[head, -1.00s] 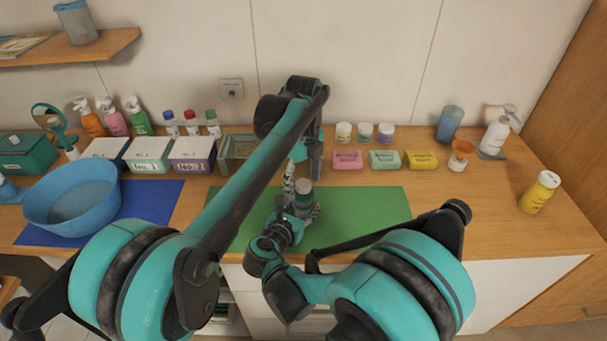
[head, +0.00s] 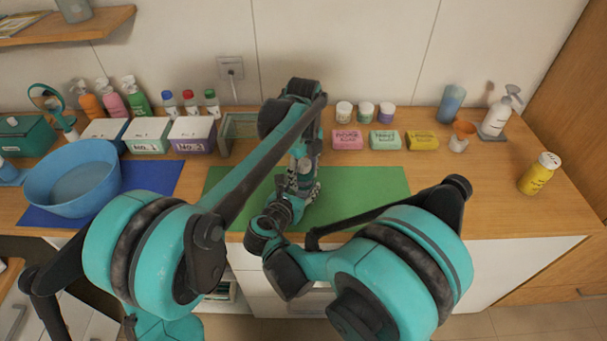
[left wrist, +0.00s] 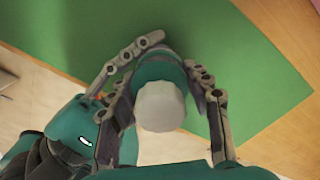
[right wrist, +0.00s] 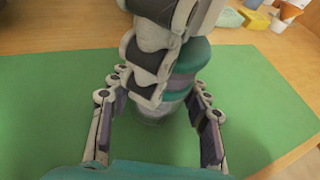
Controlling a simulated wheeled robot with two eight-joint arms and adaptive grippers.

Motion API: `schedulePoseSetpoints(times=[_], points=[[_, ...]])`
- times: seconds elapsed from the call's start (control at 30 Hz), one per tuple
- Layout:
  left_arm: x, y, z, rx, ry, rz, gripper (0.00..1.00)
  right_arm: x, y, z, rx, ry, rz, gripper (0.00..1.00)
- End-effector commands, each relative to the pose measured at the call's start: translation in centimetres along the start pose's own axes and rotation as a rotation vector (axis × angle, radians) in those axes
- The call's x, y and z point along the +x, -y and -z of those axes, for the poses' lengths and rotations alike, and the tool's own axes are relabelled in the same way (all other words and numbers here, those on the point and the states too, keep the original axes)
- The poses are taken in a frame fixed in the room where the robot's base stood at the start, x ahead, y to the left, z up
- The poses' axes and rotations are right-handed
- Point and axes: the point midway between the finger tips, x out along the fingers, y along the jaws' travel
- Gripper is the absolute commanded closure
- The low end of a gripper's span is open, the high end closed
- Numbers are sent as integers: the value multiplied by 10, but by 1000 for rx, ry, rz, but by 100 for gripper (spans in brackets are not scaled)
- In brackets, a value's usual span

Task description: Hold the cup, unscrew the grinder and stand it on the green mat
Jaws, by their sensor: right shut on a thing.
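The grinder (left wrist: 160,105) shows its pale rounded top and a teal part in the left wrist view. It stands upright over the green mat (head: 370,190). In the right wrist view its teal and purple bands (right wrist: 185,82) sit above a clear, greyish cup (right wrist: 152,115). My left gripper (left wrist: 175,53) is open and comes down from above, its fingers on either side of the pale top with small gaps. My right gripper (right wrist: 160,85) is shut on the cup from the front, low over the mat. In the head view my left gripper (head: 303,182) hides the grinder and cup.
A blue basin (head: 75,185) on a blue mat (head: 150,178) is at the left. Soaps (head: 385,140), jars and a yellow bottle (head: 540,173) are at the right. The mat's right half is clear.

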Motion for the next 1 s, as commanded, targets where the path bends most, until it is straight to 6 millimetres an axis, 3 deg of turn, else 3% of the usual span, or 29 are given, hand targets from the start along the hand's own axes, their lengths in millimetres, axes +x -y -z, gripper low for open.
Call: schedulePoseSetpoints(times=[0.13, 0.4, 0.77, 0.8, 0.87, 1.0], points=[[0, 0, 0, -114, 0, 1, 86, 0, 0, 1, 1, -2, 0, 100], [0, 0, 0, -525, 0, 1, 86, 0, 0, 1, 1, -1, 0, 100], [0, 0, 0, -579, 0, 1, 86, 0, 0, 0, 1, -1, 0, 100], [0, 0, 0, -579, 0, 1, 41, 0, 0, 0, 1, -1, 0, 100], [0, 0, 0, -579, 0, 1, 30, 0, 0, 0, 1, -1, 0, 100], [0, 0, 0, -578, 0, 1, 30, 0, 0, 0, 1, -1, 0, 100]])
